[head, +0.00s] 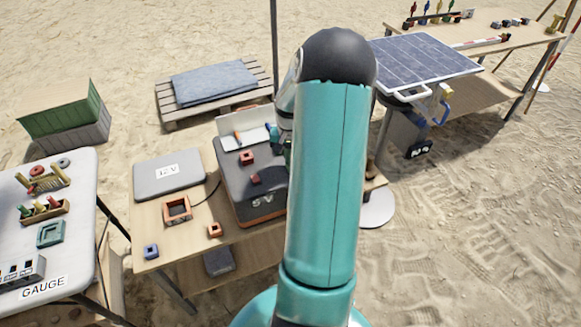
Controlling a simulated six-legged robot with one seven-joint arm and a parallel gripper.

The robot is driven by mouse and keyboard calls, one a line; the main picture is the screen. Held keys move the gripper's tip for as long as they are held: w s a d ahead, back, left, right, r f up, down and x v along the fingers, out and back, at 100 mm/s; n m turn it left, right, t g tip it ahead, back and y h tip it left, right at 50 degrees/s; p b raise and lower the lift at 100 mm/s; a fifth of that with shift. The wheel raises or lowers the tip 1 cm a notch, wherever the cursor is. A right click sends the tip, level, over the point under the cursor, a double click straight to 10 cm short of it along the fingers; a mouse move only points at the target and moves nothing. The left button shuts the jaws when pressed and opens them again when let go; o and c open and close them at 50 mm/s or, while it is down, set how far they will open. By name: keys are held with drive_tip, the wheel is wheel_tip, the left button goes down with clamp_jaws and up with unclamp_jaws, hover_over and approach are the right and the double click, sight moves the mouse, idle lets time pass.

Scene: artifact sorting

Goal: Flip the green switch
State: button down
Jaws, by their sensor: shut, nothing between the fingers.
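My teal arm stands upright across the middle of the head view and covers much of the scene behind it. Only a small teal and dark part of my gripper (286,146) shows past the arm's left edge, at the right side of the dark box marked 5V (233,190). The gripper is shut and empty, and its fingertips are mostly hidden. I cannot make out a green switch; the right part of the 5V box is behind my arm.
The wooden table (190,251) holds a grey 12V case (169,175), an orange square frame (177,209) and small blocks. A white table marked GAUGE (82,255) stands left. A solar panel (424,62) is at right. Open sand lies at lower right.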

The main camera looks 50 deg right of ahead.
drive_tip(key=shift+f, duration=0.6)
idle(0.3)
drive_tip(key=shift+r, duration=3.55)
